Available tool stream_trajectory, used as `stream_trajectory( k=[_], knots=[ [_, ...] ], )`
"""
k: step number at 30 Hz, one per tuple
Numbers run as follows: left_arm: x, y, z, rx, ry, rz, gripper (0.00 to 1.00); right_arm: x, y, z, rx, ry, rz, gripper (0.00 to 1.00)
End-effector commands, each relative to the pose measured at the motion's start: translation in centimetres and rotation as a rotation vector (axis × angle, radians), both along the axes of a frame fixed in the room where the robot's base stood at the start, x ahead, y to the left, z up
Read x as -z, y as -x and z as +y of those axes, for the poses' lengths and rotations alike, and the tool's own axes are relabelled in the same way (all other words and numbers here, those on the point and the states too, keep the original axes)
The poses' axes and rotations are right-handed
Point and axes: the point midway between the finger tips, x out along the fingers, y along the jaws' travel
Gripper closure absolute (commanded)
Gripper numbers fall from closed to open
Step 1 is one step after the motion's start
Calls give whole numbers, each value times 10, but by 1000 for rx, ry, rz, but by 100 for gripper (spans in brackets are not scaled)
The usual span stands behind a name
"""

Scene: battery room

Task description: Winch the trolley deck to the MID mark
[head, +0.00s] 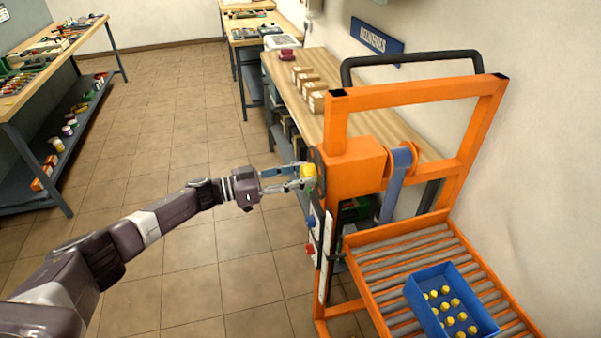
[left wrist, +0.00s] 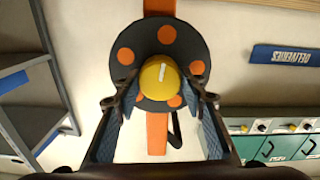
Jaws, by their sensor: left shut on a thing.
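The orange trolley (head: 352,170) stands at the right, with a dark winch wheel (head: 319,180) on the near side of its housing. The wheel shows face-on in the left wrist view (left wrist: 140,45) as a dark disc with orange holes. My left gripper (head: 302,177) is shut on the yellow knob (left wrist: 158,80), which has a white line on it; its fingers lie on both sides. The trolley deck (head: 385,262), a bed of grey rollers, sits low and carries a blue crate (head: 411,297) of yellow-topped items. I cannot read a MID mark. My right gripper is out of view.
A blue knob (head: 311,221) and a red knob (head: 310,250) sit beside a pale strip (head: 327,240) on the frame. A wooden bench (head: 345,125) with cartons stands behind the trolley. Another bench (head: 50,65) is at the left. The tiled floor between is clear.

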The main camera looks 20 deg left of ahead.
Motion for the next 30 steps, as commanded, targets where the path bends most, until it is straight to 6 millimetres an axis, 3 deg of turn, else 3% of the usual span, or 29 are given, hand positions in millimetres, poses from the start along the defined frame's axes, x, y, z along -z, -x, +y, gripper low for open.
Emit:
stream_trajectory(
  k=[10,27,28,30],
  knots=[
    [1,0,0,-1,83,127,86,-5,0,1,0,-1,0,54],
    [2,1,0,0,99,152,86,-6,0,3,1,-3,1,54],
    [2,1,0,0,99,152,60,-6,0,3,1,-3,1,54],
    [2,1,0,0,99,152,52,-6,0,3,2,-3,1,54]
  ],
)
